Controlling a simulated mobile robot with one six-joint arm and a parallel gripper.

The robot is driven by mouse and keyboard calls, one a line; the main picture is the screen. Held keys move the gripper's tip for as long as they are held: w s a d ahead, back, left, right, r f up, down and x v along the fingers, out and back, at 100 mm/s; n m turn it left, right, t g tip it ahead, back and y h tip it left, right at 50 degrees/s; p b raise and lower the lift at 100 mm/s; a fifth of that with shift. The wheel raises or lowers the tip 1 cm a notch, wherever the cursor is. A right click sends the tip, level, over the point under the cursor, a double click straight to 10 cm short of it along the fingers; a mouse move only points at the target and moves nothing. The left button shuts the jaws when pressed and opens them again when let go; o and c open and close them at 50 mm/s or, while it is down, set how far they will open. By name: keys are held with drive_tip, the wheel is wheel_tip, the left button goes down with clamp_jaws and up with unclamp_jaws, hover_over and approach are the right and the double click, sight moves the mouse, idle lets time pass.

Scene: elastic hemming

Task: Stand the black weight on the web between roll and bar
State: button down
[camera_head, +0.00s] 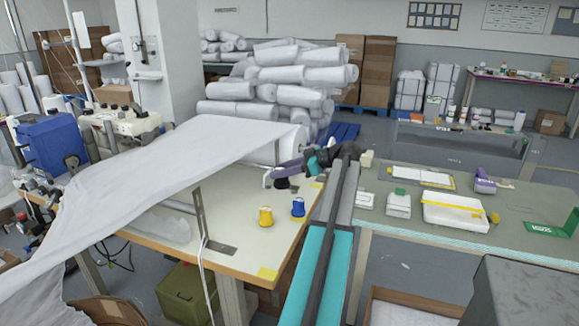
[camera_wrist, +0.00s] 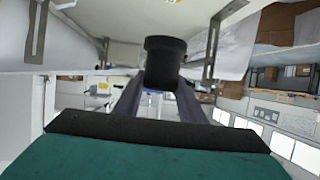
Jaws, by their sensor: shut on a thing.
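The black weight (camera_wrist: 165,62) is a short dark cylinder with a wider rim, held between the purple fingers of my gripper (camera_wrist: 160,88) in the wrist view. In the head view my gripper (camera_head: 272,178) is at the far right part of the sewing table, with the dark weight (camera_head: 283,184) low at its fingers, partly hidden. Whether the weight touches the table I cannot tell. The white web (camera_head: 180,152) slopes from the white roll (camera_head: 292,143) down to the left, just left of my gripper. An upright metal bracket (camera_head: 199,210) stands under it; the bar is mostly hidden by the web.
A green-grey bench (camera_head: 410,225) with a white tray (camera_head: 455,215) is to the right. A blue machine (camera_head: 52,150) stands left.

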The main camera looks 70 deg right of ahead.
drive_tip(key=w+a+f+n+g+y, duration=0.1)
drive_tip(key=w+a+f+n+y, duration=0.25)
drive_tip(key=w+a, duration=1)
drive_tip(key=w+a+f+n+g+y, duration=0.2)
drive_tip(key=w+a+f, duration=0.3)
drive_tip(key=a, duration=1.7)
drive_tip(key=w+a+f+n+g+y, duration=0.15)
drive_tip(key=w+a+f, duration=0.25)
drive_tip(key=w+a, duration=0.95)
drive_tip(key=a+f+n+y+b, duration=0.1)
drive_tip(key=a+f+b, duration=0.9)
drive_tip(key=a, duration=0.3)
drive_tip(key=shift+s+a+f+n+g+y, duration=0.2)
drive_tip(key=shift+s+f+n+g+y, duration=0.2)
drive_tip(key=shift+f, duration=0.45)
drive_tip(key=shift+s, duration=0.1)
